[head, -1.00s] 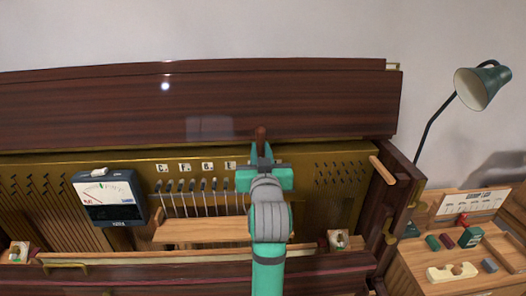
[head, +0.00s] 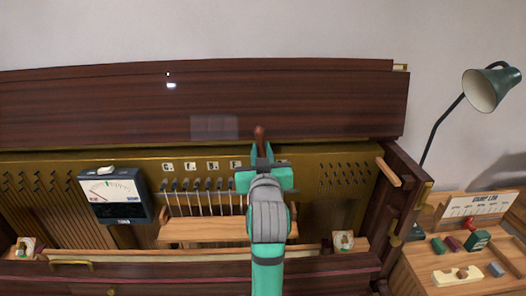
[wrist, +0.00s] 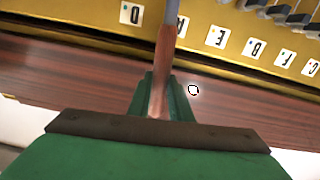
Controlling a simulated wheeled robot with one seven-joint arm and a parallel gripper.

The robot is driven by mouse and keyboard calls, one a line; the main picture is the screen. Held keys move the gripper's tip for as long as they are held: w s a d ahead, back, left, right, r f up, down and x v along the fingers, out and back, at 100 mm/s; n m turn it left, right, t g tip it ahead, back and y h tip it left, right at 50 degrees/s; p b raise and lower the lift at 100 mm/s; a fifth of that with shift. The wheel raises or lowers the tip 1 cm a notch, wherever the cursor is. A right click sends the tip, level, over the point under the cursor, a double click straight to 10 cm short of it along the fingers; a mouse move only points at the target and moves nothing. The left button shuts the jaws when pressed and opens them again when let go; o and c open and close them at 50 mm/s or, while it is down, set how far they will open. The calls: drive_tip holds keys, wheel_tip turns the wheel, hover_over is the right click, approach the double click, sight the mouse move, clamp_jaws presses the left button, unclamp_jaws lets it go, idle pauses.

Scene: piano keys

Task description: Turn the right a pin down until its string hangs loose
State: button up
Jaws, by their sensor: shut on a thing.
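My gripper (head: 262,158) is shut on a wooden-handled lever (head: 260,136) in front of the piano's brass plate. In the wrist view my gripper (wrist: 160,98) holds the brown handle (wrist: 165,65), and a grey steel shaft (wrist: 168,18) runs on to the top edge. The shaft passes in front of the A label (wrist: 181,25), partly covering it. Several tuning pins with pale strings (head: 208,190) show left of my arm. The right a pin and its string are hidden behind my gripper and arm in the head view. I cannot tell whether the lever's tip sits on a pin.
A meter with a white dial (head: 112,190) stands at the left of the plate. A wooden rail (head: 205,230) lies below the strings. The dark raised lid (head: 320,100) is behind. A side table (head: 450,258) with small blocks and a green lamp (head: 487,90) are at right.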

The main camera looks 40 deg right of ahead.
drive_tip(key=shift+w+a+f, duration=0.1)
drive_tip(key=shift+a, duration=0.05)
drive_tip(key=shift+w+a+n, duration=0.2)
drive_tip(key=shift+a+n, duration=0.2)
drive_tip(key=shift+n, duration=0.1)
drive_tip(key=shift+w+a+f+n, duration=0.1)
drive_tip(key=shift+w+a+n, duration=0.05)
drive_tip(key=shift+a+n, duration=0.15)
idle(0.5)
drive_tip(key=shift+w+a, duration=0.15)
drive_tip(key=shift+a+f+n, duration=0.1)
drive_tip(key=shift+n, duration=0.2)
drive_tip(key=shift+w+a+f+n, duration=0.1)
drive_tip(key=shift+w+a+n, duration=0.1)
drive_tip(key=shift+a+n, duration=0.1)
idle(0.4)
drive_tip(key=shift+w+a+f, duration=0.1)
drive_tip(key=shift+w+a, duration=0.05)
drive_tip(key=shift+a, duration=0.05)
